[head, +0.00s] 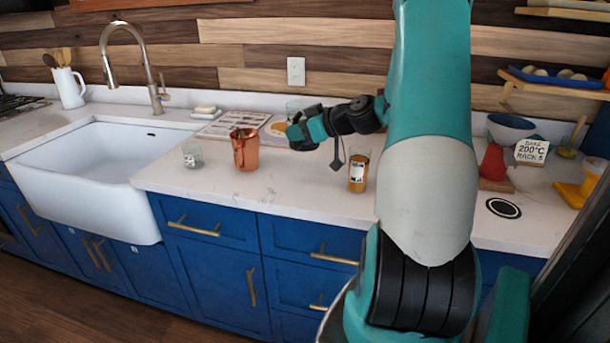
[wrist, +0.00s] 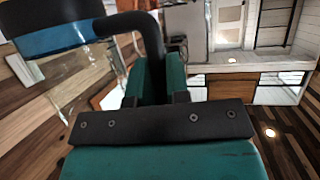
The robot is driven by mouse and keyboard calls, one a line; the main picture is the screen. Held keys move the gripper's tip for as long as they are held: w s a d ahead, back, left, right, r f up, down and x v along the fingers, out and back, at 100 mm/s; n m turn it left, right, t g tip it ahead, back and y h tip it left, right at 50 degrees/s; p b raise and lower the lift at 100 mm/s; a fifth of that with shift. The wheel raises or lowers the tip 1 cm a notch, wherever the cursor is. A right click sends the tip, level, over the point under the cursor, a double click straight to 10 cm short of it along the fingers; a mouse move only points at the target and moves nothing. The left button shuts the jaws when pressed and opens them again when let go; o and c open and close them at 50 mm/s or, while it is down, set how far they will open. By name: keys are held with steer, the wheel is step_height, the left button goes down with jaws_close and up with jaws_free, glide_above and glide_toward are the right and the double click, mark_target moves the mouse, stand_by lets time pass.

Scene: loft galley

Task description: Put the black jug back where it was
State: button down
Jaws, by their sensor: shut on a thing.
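The black jug has a clear glass body (head: 300,106) and dark parts, and hangs at the end of my arm above the counter in the head view. In the wrist view its black handle (wrist: 150,28) runs between my teal fingers. A dark, blue-tinted band (wrist: 60,35) and clear glass show to the left there. My gripper (head: 307,130) is shut on the jug's handle; it also shows in the wrist view (wrist: 160,78). My fingers and wrist hide part of the jug in the head view.
A copper jug (head: 244,150), a small glass (head: 193,153) and an amber jar (head: 358,172) stand on the white counter (head: 290,197).

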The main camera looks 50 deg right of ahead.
step_height(320, 180, down, 9)
steer(key=shift+f+p, duration=0.2)
steer(key=shift+p, duration=0.35)
steer(key=c, duration=1.1)
jaws_free()
steer(key=shift+f+p, duration=0.1)
steer(key=shift+p, duration=0.2)
